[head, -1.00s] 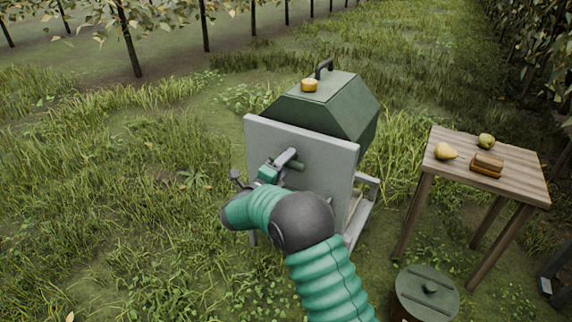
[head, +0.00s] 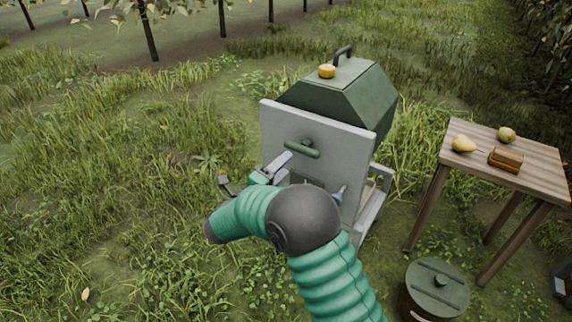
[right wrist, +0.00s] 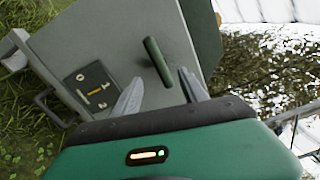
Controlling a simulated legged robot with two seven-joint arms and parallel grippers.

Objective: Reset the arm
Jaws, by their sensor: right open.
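My right gripper (head: 250,172) is open and empty in front of the grey front panel (head: 360,150) of a green machine. In the head view it is left of and below the panel's green bar handle (head: 302,148), apart from it. In the right wrist view the two fingers (right wrist: 160,85) are spread, with the handle (right wrist: 157,60) ahead of them and nothing held. A dark dial plate (right wrist: 97,88) marked with numbers shows on the panel there. My right arm hides the panel's lower part in the head view. My left gripper is out of view.
A yellow-orange knob-like thing (head: 327,71) sits on the machine's green top (head: 350,90). A wooden table (head: 542,172) at right holds a yellow pear (head: 464,144), a green pear (head: 507,135) and a brown block (head: 506,159). A lidded bin (head: 438,287) stands below. Open grass lies left.

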